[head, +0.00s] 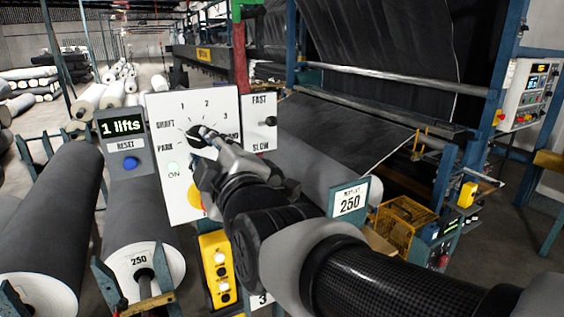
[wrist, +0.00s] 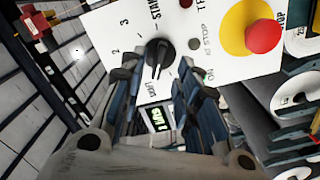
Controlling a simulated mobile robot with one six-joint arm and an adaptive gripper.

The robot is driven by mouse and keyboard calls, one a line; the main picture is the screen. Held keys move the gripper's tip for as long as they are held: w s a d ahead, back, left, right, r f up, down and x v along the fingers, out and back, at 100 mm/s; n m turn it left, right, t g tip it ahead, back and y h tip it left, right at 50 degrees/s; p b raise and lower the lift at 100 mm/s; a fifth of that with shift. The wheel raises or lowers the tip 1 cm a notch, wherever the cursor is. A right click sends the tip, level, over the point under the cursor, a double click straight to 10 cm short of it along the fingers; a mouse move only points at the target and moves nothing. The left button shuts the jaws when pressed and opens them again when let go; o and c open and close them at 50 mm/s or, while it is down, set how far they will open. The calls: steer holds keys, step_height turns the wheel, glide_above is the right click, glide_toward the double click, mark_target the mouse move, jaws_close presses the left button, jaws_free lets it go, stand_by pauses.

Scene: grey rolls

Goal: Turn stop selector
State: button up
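The black selector knob (head: 196,132) sits on a white panel (head: 166,101) with marks for SHAFT, 1, 2, 3 and PARK around it. In the wrist view the knob (wrist: 159,56) is seen close up, with its grip ridge roughly upright in the picture. My gripper (head: 206,150) is at the panel, in front of the knob, and hides part of the dial. In the wrist view my gripper (wrist: 158,75) has its fingers apart, one on each side of the knob. I cannot tell whether they touch it.
A red stop button (wrist: 263,36) on a yellow disc is on the same panel. A "1 lifts" display (head: 122,127) with a blue reset button (head: 130,163) stands to the left.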

steer(key=v, duration=0.7)
steer(key=shift+s, duration=0.35)
steer(key=shift+d, duration=0.2)
